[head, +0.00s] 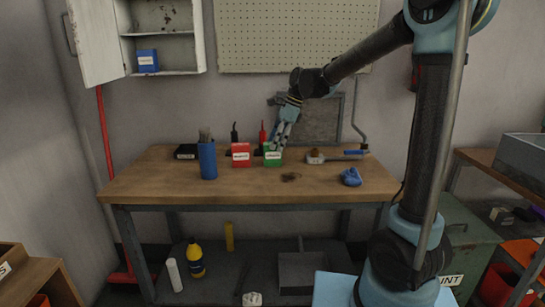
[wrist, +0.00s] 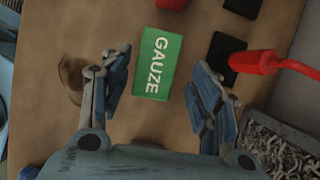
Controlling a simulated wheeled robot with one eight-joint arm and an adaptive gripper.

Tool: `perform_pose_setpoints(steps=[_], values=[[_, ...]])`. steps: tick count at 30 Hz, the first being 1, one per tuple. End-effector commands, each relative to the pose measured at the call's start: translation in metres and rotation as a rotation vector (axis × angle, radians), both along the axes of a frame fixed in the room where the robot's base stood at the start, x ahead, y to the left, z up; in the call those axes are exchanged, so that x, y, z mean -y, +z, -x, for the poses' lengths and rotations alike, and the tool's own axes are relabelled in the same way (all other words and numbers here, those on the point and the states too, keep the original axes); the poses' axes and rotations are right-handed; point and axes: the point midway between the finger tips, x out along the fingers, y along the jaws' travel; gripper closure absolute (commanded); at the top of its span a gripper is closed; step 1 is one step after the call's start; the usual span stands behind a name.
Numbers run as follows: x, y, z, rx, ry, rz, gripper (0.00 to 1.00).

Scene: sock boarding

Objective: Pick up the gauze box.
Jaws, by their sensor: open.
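The gauze box is a small green box with a white label; it stands on the workbench (head: 330,182) near the middle in the head view (head: 273,163). In the wrist view its green face (wrist: 152,87) reads GAUZE. My gripper (head: 276,146) is above and close to the box in the head view. In the wrist view my gripper (wrist: 163,68) is open, with one blue finger on each side of the box and a gap on both sides. Nothing is held. Whether the fingertips are down at the box's height I cannot tell.
A red box (head: 240,160) stands just left of the gauze box, and a blue cylinder (head: 208,162) further left. A red-handled tool (wrist: 270,62) lies close to the right finger. A blue cloth (head: 351,177) lies at right. The bench front is mostly clear.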

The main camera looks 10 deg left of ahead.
Motion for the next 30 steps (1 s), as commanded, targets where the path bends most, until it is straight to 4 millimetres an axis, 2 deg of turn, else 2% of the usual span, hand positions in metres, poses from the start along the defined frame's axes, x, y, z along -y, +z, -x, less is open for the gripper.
perform_pose_setpoints(steps=[10,20,27,30], values=[[-0.011,-0.040,0.010,0.001,0.002,0.000,0.43],[-0.014,-0.046,0.010,0.000,0.000,0.000,0.43],[-0.013,-0.046,0.010,0.000,0.000,0.000,0.92],[-0.013,-0.045,0.010,0.000,0.001,0.000,0.92]])
